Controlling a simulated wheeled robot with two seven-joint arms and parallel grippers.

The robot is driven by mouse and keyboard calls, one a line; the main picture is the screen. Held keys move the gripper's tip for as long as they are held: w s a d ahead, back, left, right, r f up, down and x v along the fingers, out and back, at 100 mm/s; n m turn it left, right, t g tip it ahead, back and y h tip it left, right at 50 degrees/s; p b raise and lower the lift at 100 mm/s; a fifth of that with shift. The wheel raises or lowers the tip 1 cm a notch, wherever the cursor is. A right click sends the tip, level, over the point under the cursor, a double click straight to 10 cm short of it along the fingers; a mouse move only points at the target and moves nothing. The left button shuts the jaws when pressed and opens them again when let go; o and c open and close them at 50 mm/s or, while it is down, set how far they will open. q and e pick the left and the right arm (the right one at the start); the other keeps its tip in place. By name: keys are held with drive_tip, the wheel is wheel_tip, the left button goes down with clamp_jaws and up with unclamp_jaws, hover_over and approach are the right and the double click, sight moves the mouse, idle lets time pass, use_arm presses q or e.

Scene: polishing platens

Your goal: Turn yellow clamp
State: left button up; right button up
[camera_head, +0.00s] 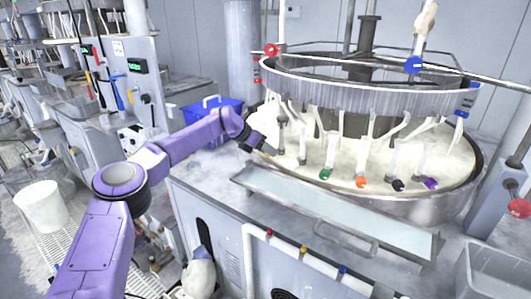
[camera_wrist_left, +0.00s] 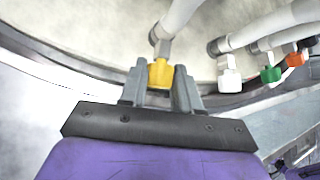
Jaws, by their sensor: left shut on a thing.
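The yellow clamp (camera_wrist_left: 161,74) sits at the end of a white arm in the left wrist view, by the rim of the round polishing platen (camera_head: 452,150). My left gripper (camera_wrist_left: 161,92) is shut on the yellow clamp, with a grey finger on each side of it. In the head view my left gripper (camera_head: 266,150) reaches the platen's left edge, and the yellow clamp is hard to make out there. My right gripper is not in view.
Green (camera_head: 325,174), orange (camera_head: 361,182), black (camera_head: 398,185) and purple (camera_head: 431,183) clamps line the platen's front. A white clamp (camera_wrist_left: 229,80) is nearest the yellow one. A ring (camera_head: 350,97) hangs above. A blue bin (camera_head: 210,109) stands behind my left arm.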

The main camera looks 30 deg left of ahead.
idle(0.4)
use_arm(q)
drive_tip(key=o, duration=1.1)
drive_tip(key=shift+c, duration=0.2)
drive_tip(key=shift+a, duration=0.1)
drive_tip(key=b+v, duration=0.4)
drive_tip(key=v, duration=0.6)
drive_tip(key=shift+a+r, duration=0.2)
drive_tip(key=shift+s, duration=0.15)
